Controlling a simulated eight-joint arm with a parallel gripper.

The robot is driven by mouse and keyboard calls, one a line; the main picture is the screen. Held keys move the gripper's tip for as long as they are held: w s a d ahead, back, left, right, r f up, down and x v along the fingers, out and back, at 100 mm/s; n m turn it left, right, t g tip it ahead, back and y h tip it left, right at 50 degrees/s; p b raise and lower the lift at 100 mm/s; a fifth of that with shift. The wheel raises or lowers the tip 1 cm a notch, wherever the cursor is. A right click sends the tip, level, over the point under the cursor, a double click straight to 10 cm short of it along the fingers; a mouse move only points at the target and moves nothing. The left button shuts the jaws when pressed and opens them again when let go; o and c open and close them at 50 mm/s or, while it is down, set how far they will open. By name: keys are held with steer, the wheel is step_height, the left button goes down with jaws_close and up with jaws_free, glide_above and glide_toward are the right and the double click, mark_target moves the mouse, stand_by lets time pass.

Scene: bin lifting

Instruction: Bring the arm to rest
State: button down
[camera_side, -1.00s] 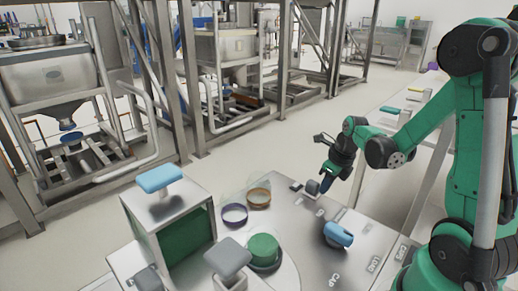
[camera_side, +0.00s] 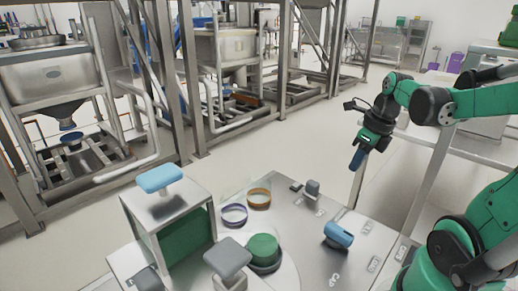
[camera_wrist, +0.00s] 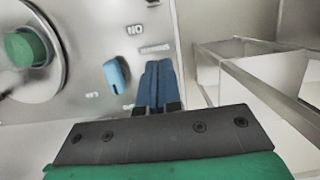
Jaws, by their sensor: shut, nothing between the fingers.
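My gripper (camera_side: 357,160) hangs from the green arm in the side view, in the air beyond the right edge of the steel table (camera_side: 300,265). Its blue fingers point down and are closed together, with nothing between them. In the wrist view the shut fingers (camera_wrist: 156,85) show side by side over the table's edge. The blue handle (camera_side: 338,235) on the table is apart from the gripper; it also shows left of the fingers in the wrist view (camera_wrist: 117,75).
The table carries a green round piece (camera_side: 263,250), a purple ring (camera_side: 234,214), an orange ring (camera_side: 259,198), a grey knob (camera_side: 312,188) and a steel box (camera_side: 170,215) with a blue handle. Steel frames stand behind. Open floor lies behind the gripper.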

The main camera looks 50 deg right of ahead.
steer(key=shift+r, duration=0.2)
steer(key=w+a+n+t, duration=0.2)
steer(key=a+n, duration=0.6)
steer(key=n, duration=1)
steer(key=w+a+n+t, duration=0.2)
steer(key=a+n, duration=0.6)
steer(key=n, duration=0.9)
steer(key=shift+w+a+r+n, duration=0.35)
steer(key=shift+w+r+n, duration=0.05)
steer(key=shift+w, duration=0.35)
